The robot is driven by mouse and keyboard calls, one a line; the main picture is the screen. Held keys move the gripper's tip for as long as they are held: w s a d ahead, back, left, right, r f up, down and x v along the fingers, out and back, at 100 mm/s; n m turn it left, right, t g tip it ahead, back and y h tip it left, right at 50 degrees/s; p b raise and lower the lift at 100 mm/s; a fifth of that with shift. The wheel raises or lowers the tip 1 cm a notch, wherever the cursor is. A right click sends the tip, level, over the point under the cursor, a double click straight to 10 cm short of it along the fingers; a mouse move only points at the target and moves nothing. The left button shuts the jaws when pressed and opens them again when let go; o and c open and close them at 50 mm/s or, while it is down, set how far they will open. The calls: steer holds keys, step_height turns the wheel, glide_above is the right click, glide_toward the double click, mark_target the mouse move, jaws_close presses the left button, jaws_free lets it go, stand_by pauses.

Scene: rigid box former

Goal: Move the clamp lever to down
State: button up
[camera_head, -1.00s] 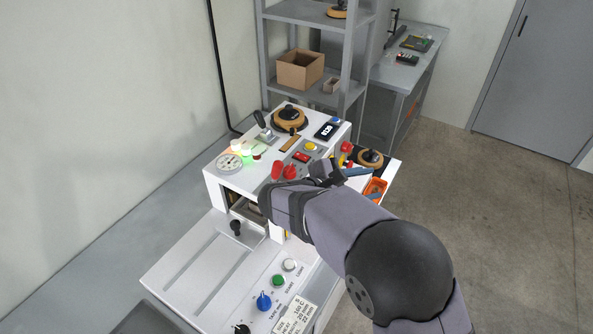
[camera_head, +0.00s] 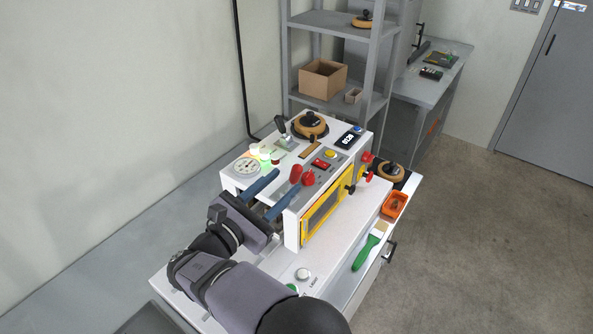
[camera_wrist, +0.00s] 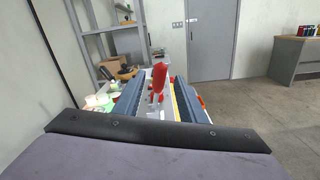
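A red-gripped lever (camera_head: 296,174) stands upright at the front edge of the white machine top, beside a red knob (camera_head: 309,179). A black-handled lever (camera_head: 281,126) rises from a grey plate farther back, tilted to the left. No label shows which one is the clamp lever. My gripper (camera_head: 286,180) is open at the machine's front, its two blue fingers spread and pointing toward the top. In the wrist view, the red-gripped lever (camera_wrist: 158,72) appears between the fingers, ahead of them. I cannot tell whether either finger touches it.
A dial gauge (camera_head: 246,167) and lit lamps are at the top's left. A yellow-framed window (camera_head: 322,213) is on the front. An orange tray (camera_head: 394,205) and green-handled brush (camera_head: 366,249) lie on the right ledge. A shelf with a cardboard box (camera_head: 322,80) stands behind.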

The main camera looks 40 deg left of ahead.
mark_target(294, 173)
steer(key=w+p, duration=0.2)
steer(key=w, duration=0.2)
steer(key=shift+w+r, duration=0.1)
steer(key=shift+w, duration=0.2)
steer(key=shift+w+p, duration=0.35)
steer(key=shift+w, duration=0.55)
steer(key=shift+f, duration=0.2)
jaws_close()
